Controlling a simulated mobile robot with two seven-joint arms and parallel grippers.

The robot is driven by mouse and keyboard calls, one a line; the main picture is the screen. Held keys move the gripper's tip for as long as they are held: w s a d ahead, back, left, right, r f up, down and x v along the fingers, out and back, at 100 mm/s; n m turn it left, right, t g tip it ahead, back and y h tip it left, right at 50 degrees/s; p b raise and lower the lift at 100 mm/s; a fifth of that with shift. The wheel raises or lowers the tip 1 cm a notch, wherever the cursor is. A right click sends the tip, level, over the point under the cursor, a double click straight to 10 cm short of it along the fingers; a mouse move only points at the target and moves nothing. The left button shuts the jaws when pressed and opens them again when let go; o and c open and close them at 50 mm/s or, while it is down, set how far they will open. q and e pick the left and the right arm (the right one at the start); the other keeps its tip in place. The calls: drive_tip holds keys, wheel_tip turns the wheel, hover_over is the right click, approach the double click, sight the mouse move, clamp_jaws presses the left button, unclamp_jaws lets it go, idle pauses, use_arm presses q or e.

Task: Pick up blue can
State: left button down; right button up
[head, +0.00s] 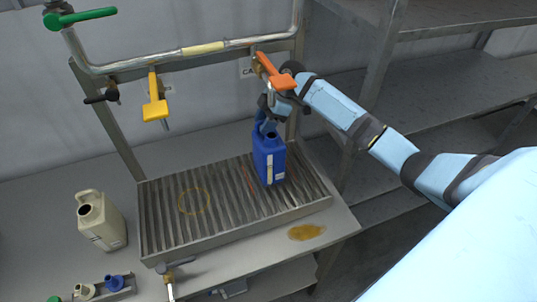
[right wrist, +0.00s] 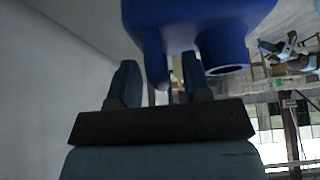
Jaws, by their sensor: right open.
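The blue can (head: 270,162) stands upright on the ribbed drain tray (head: 152,222), near its right back part, with its open spout on top. My right gripper (head: 267,118) is at the top of the can, reaching in from the right. In the right wrist view, the can (right wrist: 195,18) fills the top, with its spout (right wrist: 224,52) to the right. The gripper is open there (right wrist: 160,78); the can's handle part (right wrist: 154,55) shows between the two fingers, with gaps visible, though contact is hard to tell. My left gripper is not in view.
A beige can (head: 102,225) stands on the bench left of the tray. A pipe with green (head: 82,18), yellow (head: 155,105) and orange (head: 275,72) valve handles runs behind; the orange one is close to my right gripper. A yellow-brown spill (head: 306,232) lies at the front right.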

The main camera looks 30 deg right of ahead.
clamp_jaws()
drive_tip(key=shift+r, duration=0.1)
idle(1.2)
